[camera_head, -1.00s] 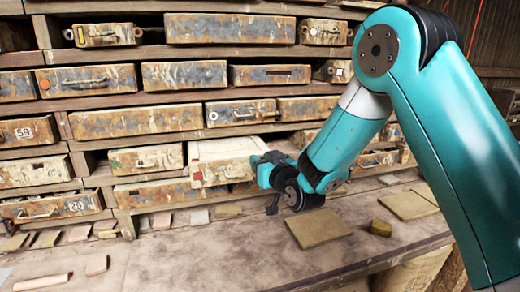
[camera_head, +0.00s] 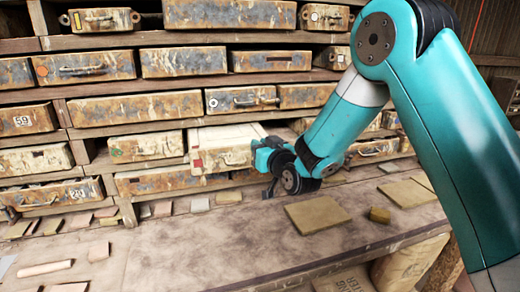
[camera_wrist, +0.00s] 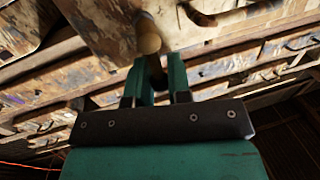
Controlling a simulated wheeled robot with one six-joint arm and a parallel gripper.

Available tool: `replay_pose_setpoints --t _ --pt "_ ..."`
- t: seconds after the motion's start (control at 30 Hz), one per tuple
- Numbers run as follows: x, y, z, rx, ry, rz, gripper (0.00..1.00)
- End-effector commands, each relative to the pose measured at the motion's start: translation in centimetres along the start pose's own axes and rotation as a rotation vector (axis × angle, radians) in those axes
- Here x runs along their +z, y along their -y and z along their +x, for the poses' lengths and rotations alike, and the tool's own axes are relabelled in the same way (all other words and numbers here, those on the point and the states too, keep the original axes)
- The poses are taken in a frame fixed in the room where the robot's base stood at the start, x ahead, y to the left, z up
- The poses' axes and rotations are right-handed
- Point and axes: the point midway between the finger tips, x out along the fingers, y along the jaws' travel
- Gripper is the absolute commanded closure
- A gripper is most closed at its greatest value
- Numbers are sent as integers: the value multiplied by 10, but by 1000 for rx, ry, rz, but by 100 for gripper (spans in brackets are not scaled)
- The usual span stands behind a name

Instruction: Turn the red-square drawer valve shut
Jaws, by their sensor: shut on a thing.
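The red-square drawer (camera_head: 222,138) is a pale box pulled out from the middle of the rack, with a small red mark (camera_head: 197,163) at the left of its front. My gripper (camera_head: 262,152) is at the right end of its front. In the wrist view, my gripper (camera_wrist: 161,78) has its teal fingers shut on the dark valve handle (camera_wrist: 157,72), just below a round tan knob (camera_wrist: 149,38) on the drawer front. The fingers hide part of the handle, so its exact angle is hard to tell.
Rusty drawers fill the rack around it, with a number 24 drawer (camera_head: 62,194) at lower left. A flat tan tile (camera_head: 317,214) and a small block (camera_head: 380,215) lie on the bench (camera_head: 210,240) below. The bench middle is mostly clear.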

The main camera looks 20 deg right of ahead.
Motion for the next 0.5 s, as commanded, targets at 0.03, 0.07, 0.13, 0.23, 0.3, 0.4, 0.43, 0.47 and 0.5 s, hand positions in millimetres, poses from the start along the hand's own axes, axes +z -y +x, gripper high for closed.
replay_pose_setpoints --t 0.03,0.07,0.13,0.23,0.3,0.4,0.43,0.47,0.5 --pt "3 -2 0 2 -6 19 100" --pt "4 -3 0 2 -10 36 100" --pt "4 -5 -1 2 -19 78 100" --pt "6 -8 -1 2 -35 153 100" --pt "6 -10 -2 1 -48 213 100" --pt "6 -14 -2 2 -65 305 100" --pt "7 -15 -3 2 -70 334 100" --pt "7 -16 -3 2 -76 362 100" --pt "6 -17 -3 1 -83 399 100"
